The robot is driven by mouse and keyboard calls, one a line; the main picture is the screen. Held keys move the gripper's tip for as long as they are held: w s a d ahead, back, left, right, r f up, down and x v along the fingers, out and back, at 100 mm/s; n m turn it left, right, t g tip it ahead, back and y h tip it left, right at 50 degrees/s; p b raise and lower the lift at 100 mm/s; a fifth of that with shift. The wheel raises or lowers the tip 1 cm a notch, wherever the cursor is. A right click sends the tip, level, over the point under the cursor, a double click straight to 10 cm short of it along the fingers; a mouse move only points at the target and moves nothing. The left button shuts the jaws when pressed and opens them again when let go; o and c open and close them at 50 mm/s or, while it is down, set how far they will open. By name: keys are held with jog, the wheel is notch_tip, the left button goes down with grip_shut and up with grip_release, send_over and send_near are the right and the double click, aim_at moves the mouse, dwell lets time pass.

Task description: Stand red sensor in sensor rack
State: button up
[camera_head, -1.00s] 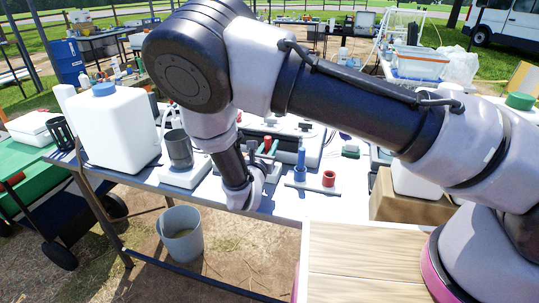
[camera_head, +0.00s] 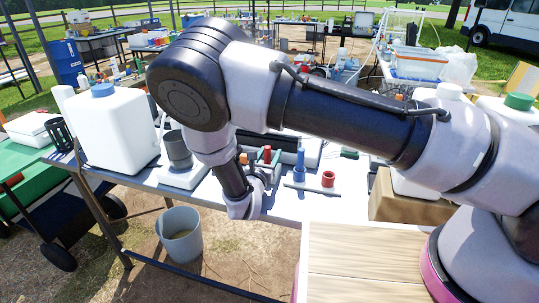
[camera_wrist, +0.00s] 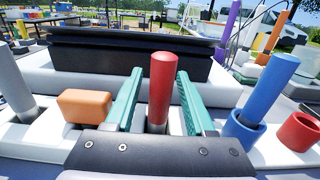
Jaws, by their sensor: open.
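The red sensor (camera_wrist: 162,88) stands upright between the two teal fingers of my gripper (camera_wrist: 160,74). The fingers are apart, with a visible gap on each side of the sensor; its lower end is partly hidden by the gripper body. It also shows in the head view (camera_head: 267,154), just beyond my wrist. The sensor rack (camera_head: 311,182) is to the right. A blue sensor (camera_wrist: 263,90) stands in its blue socket (camera_wrist: 243,131). The red socket (camera_wrist: 300,131) beside it looks empty.
An orange block (camera_wrist: 86,105) and a grey rod (camera_wrist: 14,82) are left of my gripper. A long black object (camera_wrist: 130,58) lies behind the red sensor. A grey cup (camera_head: 178,150) and a white jug (camera_head: 113,128) stand at the table's left.

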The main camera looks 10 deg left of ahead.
jog(key=s, duration=0.4)
jog(key=s+a, duration=0.1)
jog(key=s, duration=0.7)
jog(key=shift+a+r, duration=0.1)
jog(key=shift+a, duration=0.2)
